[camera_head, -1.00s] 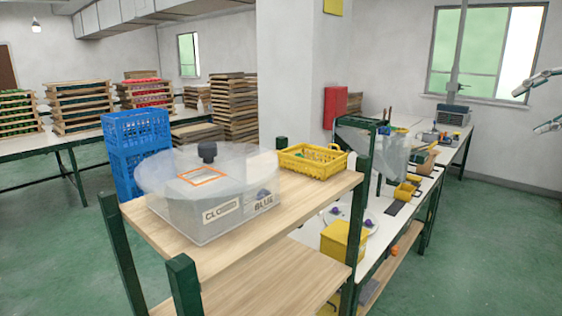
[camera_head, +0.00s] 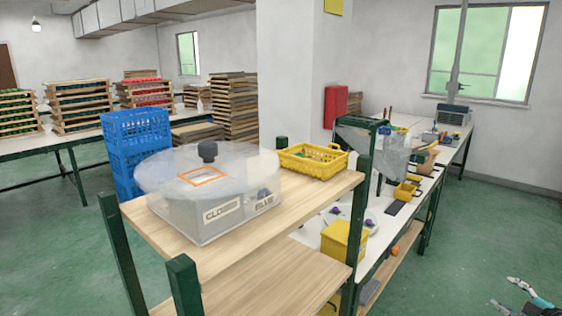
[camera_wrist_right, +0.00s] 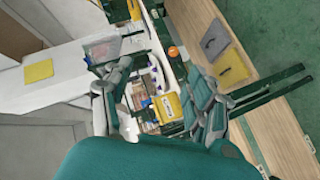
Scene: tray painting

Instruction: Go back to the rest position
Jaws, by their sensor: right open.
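My right gripper (camera_head: 507,294) shows at the bottom right corner of the head view, over the green floor. Its fingers are apart and it is empty. In the right wrist view its two fingers (camera_wrist_right: 165,88) stand well apart with nothing between them, seen against the workbench further off. It is clear of the shelf and the bench. My left gripper is in no view.
A wooden shelf rack (camera_head: 260,215) with green posts bears a lidded machine (camera_head: 210,212) and a yellow basket (camera_head: 318,165). A yellow box (camera_head: 342,240) stands on the long workbench (camera_head: 375,215) behind it. Blue crates (camera_head: 135,130) stand left. The floor at right is free.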

